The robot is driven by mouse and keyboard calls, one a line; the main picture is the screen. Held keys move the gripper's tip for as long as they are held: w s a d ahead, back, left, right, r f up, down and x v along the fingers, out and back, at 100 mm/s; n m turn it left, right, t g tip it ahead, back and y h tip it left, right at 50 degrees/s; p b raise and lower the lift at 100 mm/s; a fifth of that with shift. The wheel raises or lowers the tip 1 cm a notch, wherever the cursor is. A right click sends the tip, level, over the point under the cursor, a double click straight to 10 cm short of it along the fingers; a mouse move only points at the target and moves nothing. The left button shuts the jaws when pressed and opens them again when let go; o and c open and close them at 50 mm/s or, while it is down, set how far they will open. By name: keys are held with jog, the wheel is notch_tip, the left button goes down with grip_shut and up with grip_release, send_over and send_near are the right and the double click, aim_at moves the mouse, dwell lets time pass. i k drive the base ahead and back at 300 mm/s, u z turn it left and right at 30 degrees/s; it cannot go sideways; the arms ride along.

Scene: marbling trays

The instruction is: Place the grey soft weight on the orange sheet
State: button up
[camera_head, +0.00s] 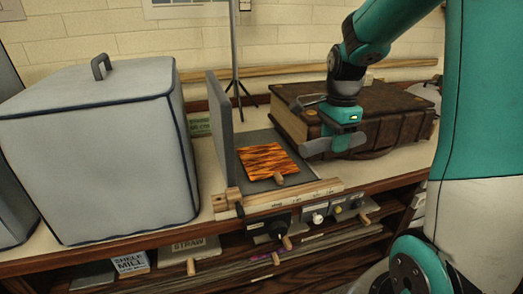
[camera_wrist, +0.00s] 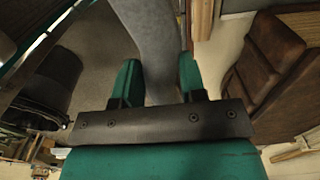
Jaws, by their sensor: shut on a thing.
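The orange sheet (camera_head: 268,159), streaked with dark marks, lies flat on a dark grey board (camera_head: 303,172) in the head view. My gripper (camera_head: 338,136) is to the right of the sheet, in front of a large brown book. It is shut on the grey soft weight (camera_head: 318,147), a long, drooping grey shape held above the bench, apart from the sheet. In the wrist view the weight (camera_wrist: 153,35) passes between the two green fingers of my gripper (camera_wrist: 159,80). The orange sheet cannot be made out in the wrist view.
An upright grey panel (camera_head: 220,122) stands at the board's left edge. A big grey covered box (camera_head: 95,160) fills the left. The thick brown book (camera_head: 385,112) lies behind and right of my gripper.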

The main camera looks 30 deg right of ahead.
aim_at(267, 162)
jog(key=i, duration=0.95)
